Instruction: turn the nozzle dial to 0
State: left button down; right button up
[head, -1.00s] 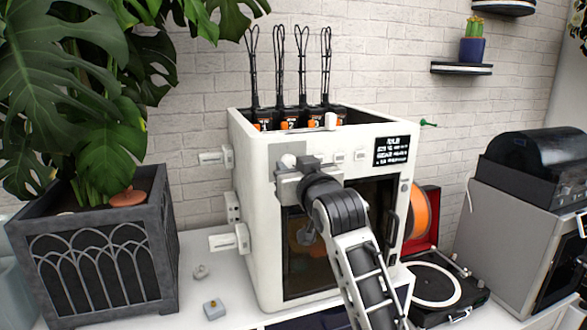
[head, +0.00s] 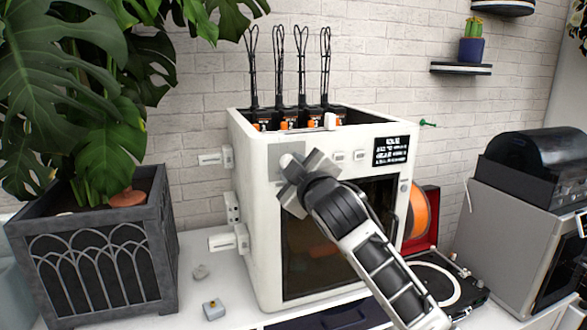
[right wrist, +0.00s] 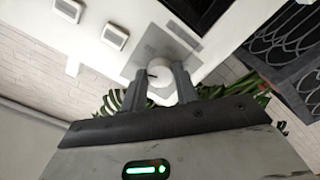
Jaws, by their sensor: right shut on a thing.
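The white 3D printer (head: 256,255) stands on the cabinet, with a grey panel at the upper left of its front. A round white dial (head: 286,160) sits on that panel, partly hidden by my right gripper (head: 295,170). In the right wrist view the dial (right wrist: 158,68) lies between the two fingers of my right gripper (right wrist: 161,84), which is shut on it. A small dark mark shows on the dial near the left finger. I cannot read any numbers around the dial. My left gripper is in no view.
Two small white buttons (head: 350,156) and a black text screen (head: 391,150) are right of the dial. A plant in a dark planter (head: 95,260) stands at left. An orange spool (head: 417,215) and turntable (head: 440,285) are at right.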

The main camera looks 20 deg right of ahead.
jog(key=shift+n, duration=7)
jog(key=o, duration=1)
jog(key=shift+r, duration=0.1)
jog(key=shift+c, duration=0.2)
jog(key=shift+s, duration=0.1)
jog(key=s+b, duration=0.2)
jog(key=s, duration=1.3)
jog(key=shift+s+d+b, duration=0.25)
jog(key=shift+s+b, duration=0.15)
